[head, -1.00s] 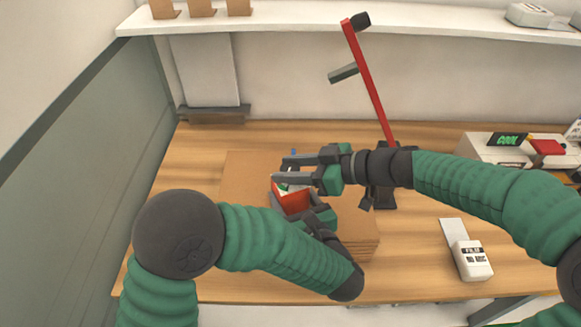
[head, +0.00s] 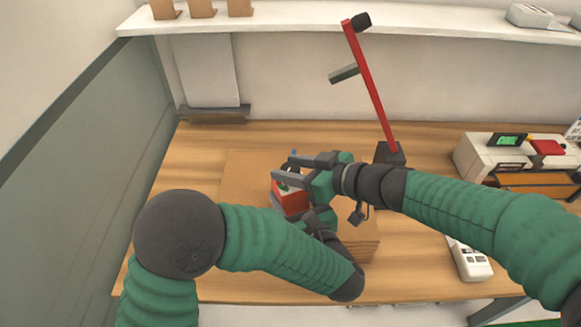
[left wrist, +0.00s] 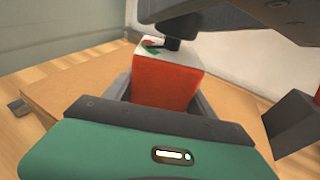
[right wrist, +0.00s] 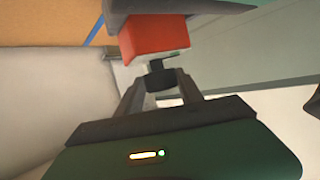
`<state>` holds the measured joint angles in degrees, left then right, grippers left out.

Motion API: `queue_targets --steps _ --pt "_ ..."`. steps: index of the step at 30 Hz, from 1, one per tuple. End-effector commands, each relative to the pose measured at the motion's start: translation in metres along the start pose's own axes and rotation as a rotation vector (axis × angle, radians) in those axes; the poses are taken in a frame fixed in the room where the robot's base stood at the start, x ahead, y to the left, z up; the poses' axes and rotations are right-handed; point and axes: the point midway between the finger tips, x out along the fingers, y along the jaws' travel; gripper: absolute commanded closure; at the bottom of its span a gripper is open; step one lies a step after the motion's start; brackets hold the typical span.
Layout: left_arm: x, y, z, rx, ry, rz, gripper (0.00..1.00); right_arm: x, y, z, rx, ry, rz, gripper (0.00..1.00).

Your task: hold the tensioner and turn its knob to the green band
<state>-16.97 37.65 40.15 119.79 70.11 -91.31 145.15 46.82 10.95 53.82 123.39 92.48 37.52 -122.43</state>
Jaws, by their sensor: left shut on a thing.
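The tensioner (head: 291,201) is a red block with a pale top, a green mark (left wrist: 152,49) and a dark knob (left wrist: 181,27). My left gripper (head: 294,210) is shut on the red body, one finger on each side, above the cardboard. My right gripper (head: 290,169) reaches in from the right over the tensioner, its fingers apart. In the right wrist view the knob (right wrist: 161,77) sits between those fingertips; any contact is unclear. Some of the green mark and most of the scale are hidden.
A cardboard stack (head: 240,172) lies under the grippers. A red post (head: 370,90) with a dark base stands behind the right arm. A white handheld device (head: 471,262) and a pale machine (head: 484,157) are at right. Wood is bare at left (head: 192,165).

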Motion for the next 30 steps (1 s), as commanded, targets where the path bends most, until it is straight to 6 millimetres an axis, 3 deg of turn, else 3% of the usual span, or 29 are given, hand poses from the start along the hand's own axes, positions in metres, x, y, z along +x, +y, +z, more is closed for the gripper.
queue_targets --steps 1,4,15,17,27,30 --pt "-0.001 0.0 -0.001 0.002 0.002 -0.001 1.0 -0.001 0.003 -0.001 0.002 0.001 0.006 0.52" --pt "-0.001 0.0 -0.001 0.002 0.002 -0.001 1.0 -0.001 0.002 0.0 0.001 0.001 0.003 0.39" --pt "0.001 0.0 -0.001 0.003 0.002 0.0 1.0 -0.006 0.001 0.0 -0.003 -0.001 0.001 0.39" --pt "0.001 0.0 -0.001 0.003 0.002 0.0 1.0 -0.016 0.002 0.0 -0.006 -0.001 0.004 0.39" --pt "0.001 0.0 -0.001 0.003 0.002 0.001 1.0 -0.098 0.002 0.001 -0.001 -0.001 0.004 0.39" --pt "0.001 0.0 -0.001 0.003 0.002 0.001 1.0 -0.112 0.003 0.001 -0.001 -0.001 0.002 0.39"
